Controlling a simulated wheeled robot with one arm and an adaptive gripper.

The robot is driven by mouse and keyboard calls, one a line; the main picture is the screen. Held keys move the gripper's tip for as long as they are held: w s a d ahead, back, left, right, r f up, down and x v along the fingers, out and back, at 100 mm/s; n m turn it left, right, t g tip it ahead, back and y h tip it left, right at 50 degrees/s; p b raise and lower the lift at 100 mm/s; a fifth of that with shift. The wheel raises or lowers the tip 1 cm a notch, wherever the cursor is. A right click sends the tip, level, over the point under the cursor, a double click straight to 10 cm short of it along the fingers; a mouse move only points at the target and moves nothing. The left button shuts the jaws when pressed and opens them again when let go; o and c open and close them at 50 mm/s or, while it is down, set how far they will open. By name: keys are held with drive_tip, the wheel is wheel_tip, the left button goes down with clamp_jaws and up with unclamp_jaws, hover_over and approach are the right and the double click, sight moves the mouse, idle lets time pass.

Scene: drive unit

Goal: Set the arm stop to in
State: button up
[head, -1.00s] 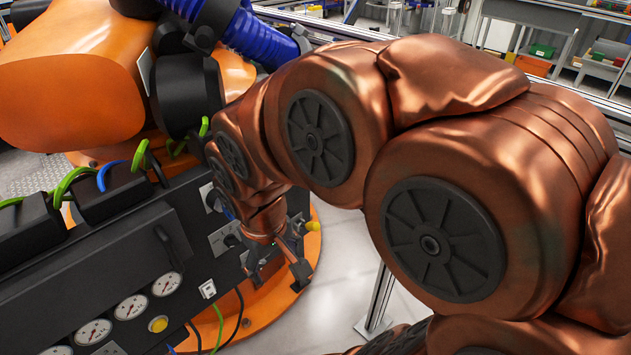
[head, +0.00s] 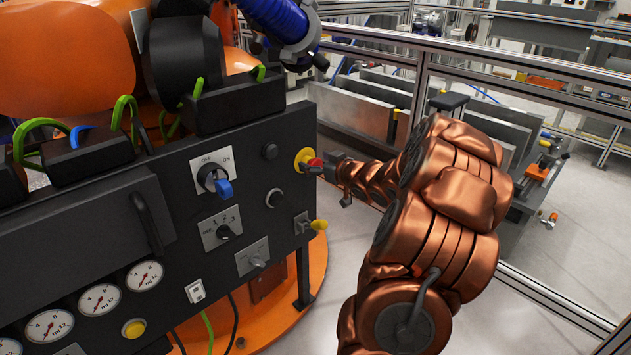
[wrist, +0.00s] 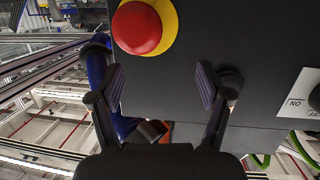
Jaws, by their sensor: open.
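The arm stop appears to be the red mushroom button (head: 314,166) on a yellow collar (head: 302,159), at the upper right of the dark control panel (head: 100,220). In the wrist view the red button (wrist: 137,28) is at the top, beside and above the left finger. I cannot tell whether it is in or out. My gripper (head: 335,178) is just in front of it, at the panel's right end. In the wrist view my gripper (wrist: 161,85) is open and empty, its fingers facing the bare panel. The right finger partly overlaps a black round knob (wrist: 232,80).
An orange robot (head: 70,45) with blue hose (head: 275,18) stands behind. Metal fence rails (head: 480,60) run at right.

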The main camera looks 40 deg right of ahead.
drive_tip(key=s+d+f+t+y+b, duration=0.2)
drive_tip(key=s+d+f+t+b, duration=0.1)
drive_tip(key=s+f, duration=0.1)
drive_tip(key=shift+n, duration=0.3)
drive_tip(key=shift+w+r, duration=0.15)
drive_tip(key=shift+w, duration=3.55)
clamp_jaws()
